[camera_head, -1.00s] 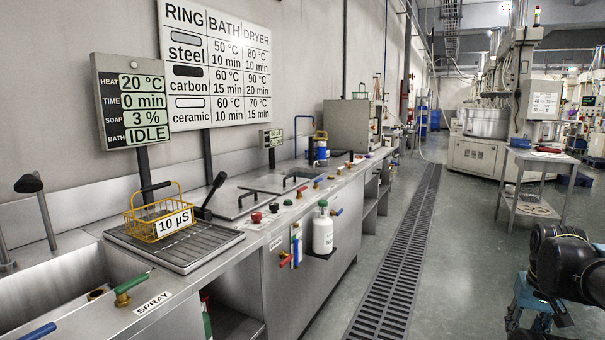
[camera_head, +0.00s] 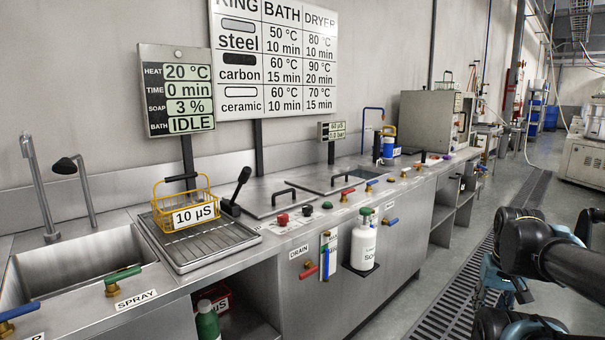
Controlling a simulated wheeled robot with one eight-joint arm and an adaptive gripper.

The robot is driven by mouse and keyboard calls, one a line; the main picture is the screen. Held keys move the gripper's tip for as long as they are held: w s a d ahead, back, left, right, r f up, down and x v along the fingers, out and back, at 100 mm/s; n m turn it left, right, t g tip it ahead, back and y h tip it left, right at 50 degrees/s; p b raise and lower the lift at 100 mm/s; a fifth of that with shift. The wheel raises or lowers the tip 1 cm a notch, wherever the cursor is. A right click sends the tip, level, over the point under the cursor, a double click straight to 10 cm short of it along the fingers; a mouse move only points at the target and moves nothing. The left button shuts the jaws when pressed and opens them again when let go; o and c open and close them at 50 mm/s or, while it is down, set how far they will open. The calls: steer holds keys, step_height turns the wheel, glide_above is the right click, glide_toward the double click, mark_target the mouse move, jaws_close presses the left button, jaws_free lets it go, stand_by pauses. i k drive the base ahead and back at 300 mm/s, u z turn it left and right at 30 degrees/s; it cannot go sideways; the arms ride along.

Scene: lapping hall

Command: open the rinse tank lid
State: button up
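The nearer lid (camera_head: 258,208) is just right of the yellow basket. The farther lid (camera_head: 318,184) is beyond it, near a small display (camera_head: 332,131) on a post. Neither lid carries a label I can read, so I cannot tell for sure which covers the rinse tank. My arm shows at the right edge, well apart from both lids. My gripper is not distinguishable in the view.
A yellow wire basket (camera_head: 184,207) sits on a draining grate (camera_head: 195,254) beside the sink (camera_head: 85,270). A white soap bottle (camera_head: 363,245) hangs on the counter front, among knobs and valve handles. Free floor (camera_head: 400,305) and a drain grating (camera_head: 455,300) run along the counter.

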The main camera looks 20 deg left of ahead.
mark_target(324, 183)
steer(key=u, duration=0.5)
steer(key=i, duration=0.7)
steer(key=u, duration=0.5)
